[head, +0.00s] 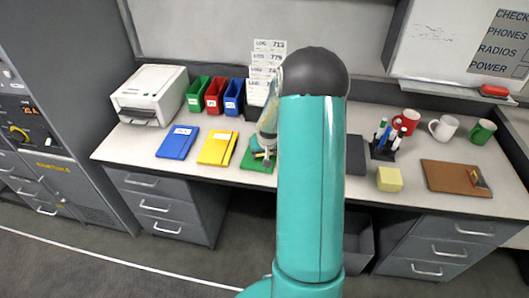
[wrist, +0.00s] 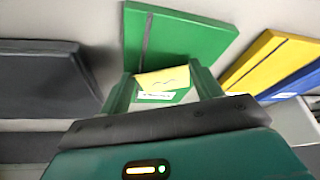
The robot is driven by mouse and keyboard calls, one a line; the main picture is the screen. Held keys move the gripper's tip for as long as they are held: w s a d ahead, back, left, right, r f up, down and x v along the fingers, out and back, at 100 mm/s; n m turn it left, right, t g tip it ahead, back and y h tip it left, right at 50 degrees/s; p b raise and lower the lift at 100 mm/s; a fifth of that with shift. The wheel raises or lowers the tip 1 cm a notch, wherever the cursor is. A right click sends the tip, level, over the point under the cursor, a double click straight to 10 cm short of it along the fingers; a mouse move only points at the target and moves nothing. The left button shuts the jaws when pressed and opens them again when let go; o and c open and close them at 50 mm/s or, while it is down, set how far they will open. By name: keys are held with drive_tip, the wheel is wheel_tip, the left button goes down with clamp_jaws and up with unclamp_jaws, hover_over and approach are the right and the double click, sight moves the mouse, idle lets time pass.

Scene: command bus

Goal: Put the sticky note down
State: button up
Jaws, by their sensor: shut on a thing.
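A yellow sticky note (wrist: 163,78) with a dark scribble is between the two fingers of my gripper (wrist: 163,90) in the wrist view. My gripper is shut on it. Behind it is a green notebook (wrist: 185,38) with a dark strap and a white label partly covered by the note. In the head view my gripper (head: 262,150) is low over the green notebook (head: 247,161) on the desk, mostly hidden by my arm. I cannot tell whether the note touches the notebook.
A yellow notebook (head: 217,148) and a blue notebook (head: 178,142) lie left of the green one. A dark notebook (head: 355,155) lies right of my arm, then a pen holder (head: 384,148), a yellow pad block (head: 389,179) and a clipboard (head: 450,177). Colored bins (head: 215,95) stand behind.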

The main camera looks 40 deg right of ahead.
drive_tip(key=shift+f, duration=0.2)
drive_tip(key=o, duration=0.9)
drive_tip(key=shift+o, duration=0.2)
